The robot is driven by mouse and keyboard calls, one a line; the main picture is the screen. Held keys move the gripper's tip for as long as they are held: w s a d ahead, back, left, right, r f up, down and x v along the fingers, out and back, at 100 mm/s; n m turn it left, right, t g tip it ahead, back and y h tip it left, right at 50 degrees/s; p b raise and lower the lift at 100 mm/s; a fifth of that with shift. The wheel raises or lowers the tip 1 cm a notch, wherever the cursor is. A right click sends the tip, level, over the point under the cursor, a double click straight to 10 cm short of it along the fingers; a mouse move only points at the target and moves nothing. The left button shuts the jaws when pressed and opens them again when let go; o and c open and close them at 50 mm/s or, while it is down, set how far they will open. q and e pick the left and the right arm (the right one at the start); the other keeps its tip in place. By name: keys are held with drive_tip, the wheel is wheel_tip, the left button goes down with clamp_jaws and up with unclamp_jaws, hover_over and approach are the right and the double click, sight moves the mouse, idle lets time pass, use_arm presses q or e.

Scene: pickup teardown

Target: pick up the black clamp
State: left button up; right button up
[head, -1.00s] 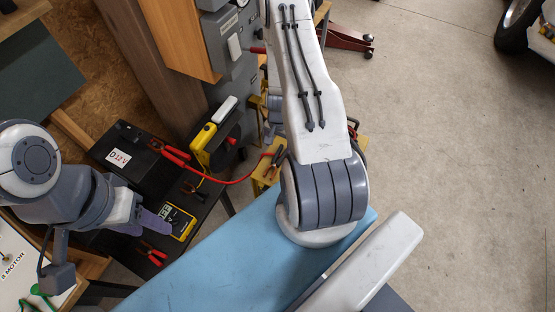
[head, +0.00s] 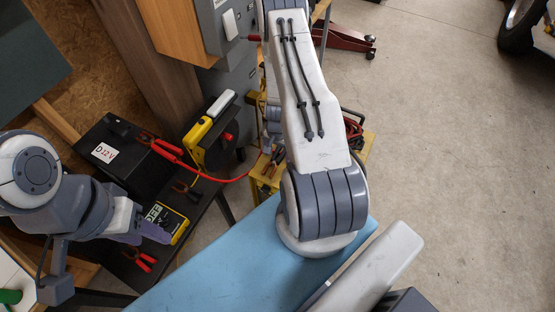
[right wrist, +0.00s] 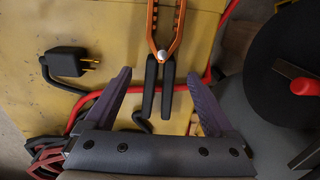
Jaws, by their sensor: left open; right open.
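A clamp with black handles and orange jaws (right wrist: 160,72) lies on a yellow surface in the right wrist view; it appears as a small black-and-orange shape (head: 277,156) on the yellow stand in the head view. My right gripper (right wrist: 162,88) is open, its purple fingers on either side of the black handles, with nothing held; whether they are level with the handles I cannot tell. Another small dark clamp (head: 186,188) lies on the black table. My left gripper (head: 150,233) is open near the yellow meter (head: 168,220).
A red cable (right wrist: 215,80) runs behind the handles, and a black plug (right wrist: 66,62) is left of them. A dark round part (right wrist: 290,75) stands at right. The black table holds a 12 V box (head: 112,150) and red clamps (head: 140,258). Open floor lies right.

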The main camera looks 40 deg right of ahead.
clamp_jaws()
drive_tip(key=shift+r, duration=0.1)
drive_tip(key=shift+r, duration=0.1)
